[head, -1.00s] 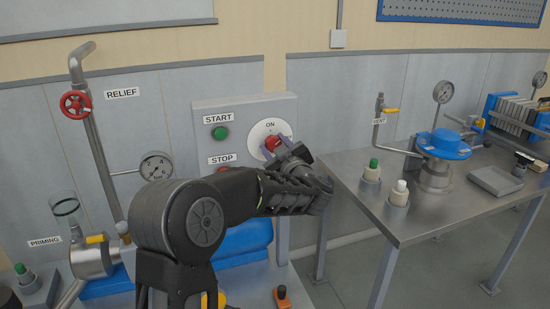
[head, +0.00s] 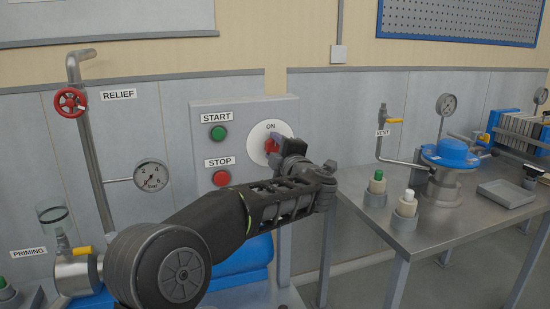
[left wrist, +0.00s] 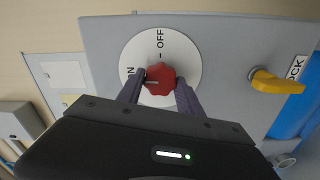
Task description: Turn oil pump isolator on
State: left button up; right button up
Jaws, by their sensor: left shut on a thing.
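The oil pump isolator is a red knob (head: 270,145) on a round white dial (head: 257,133), set in the right part of a grey panel. ON is printed at the top of the dial in the head view. In the left wrist view the red knob (left wrist: 160,79) shows large, with OFF above it and ON to its left, partly hidden. A pale mark on the knob points left, towards ON. My left gripper (left wrist: 162,83) has one finger on each side of the knob and is shut on it. My right gripper is out of view.
A green START button (head: 218,133) and a red STOP button (head: 221,178) sit left of the dial. A steel table (head: 440,225) with a blue-topped vessel (head: 446,151) stands at right. In the left wrist view a yellow lever (left wrist: 276,83) lies right of the knob.

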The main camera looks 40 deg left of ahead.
pick_arm(q)
jog(key=shift+f+n+b, duration=0.1)
jog(key=shift+n+b, duration=0.2)
jog(key=shift+n, duration=0.2)
jog(key=o, duration=1.4)
jog(key=v, duration=0.7)
jog(key=shift+s+d+b, duration=0.25)
jog(key=shift+d+b, duration=0.1)
jog(key=shift+b, duration=0.1)
